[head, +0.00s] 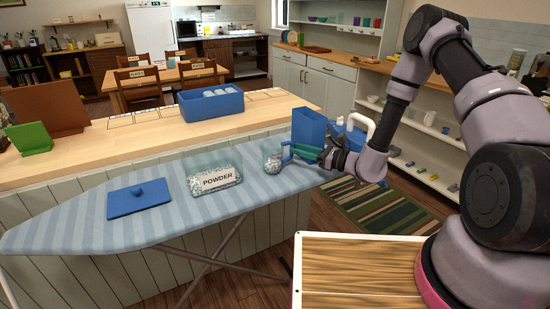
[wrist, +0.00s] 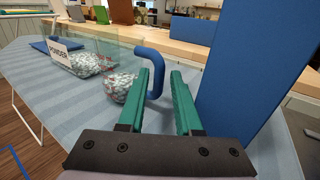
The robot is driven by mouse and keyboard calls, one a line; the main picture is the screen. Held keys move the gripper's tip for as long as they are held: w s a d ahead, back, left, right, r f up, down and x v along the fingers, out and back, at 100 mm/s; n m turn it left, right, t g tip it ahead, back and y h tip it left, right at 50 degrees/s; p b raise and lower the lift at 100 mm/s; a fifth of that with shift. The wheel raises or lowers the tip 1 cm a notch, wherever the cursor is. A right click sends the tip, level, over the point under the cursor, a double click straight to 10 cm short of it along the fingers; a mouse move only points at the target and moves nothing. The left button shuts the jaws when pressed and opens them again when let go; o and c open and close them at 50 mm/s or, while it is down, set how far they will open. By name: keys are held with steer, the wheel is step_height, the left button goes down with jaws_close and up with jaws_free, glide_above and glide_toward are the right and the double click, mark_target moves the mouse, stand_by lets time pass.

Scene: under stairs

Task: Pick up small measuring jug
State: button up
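The small measuring jug (head: 272,160) stands on the striped ironing board, clear-walled, with pale granules inside. In the wrist view the jug (wrist: 119,88) is left of the fingers, and its blue handle (wrist: 155,75) shows upright between the green fingertips, or just beyond them. I cannot tell whether a finger touches it. My gripper (head: 297,151) reaches in from the right, roughly level with the handle. In the wrist view my gripper (wrist: 161,75) is open, with a clear gap between its fingers. The left finger hides part of the jug.
A tall blue box (head: 309,128) stands close beside my gripper, on the right in the wrist view (wrist: 245,70). A clear POWDER container (head: 214,181) and a flat blue lid (head: 139,198) lie left of the jug. A wooden counter (head: 70,157) runs behind the board.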

steer(key=shift+x, duration=1.5)
jaws_close()
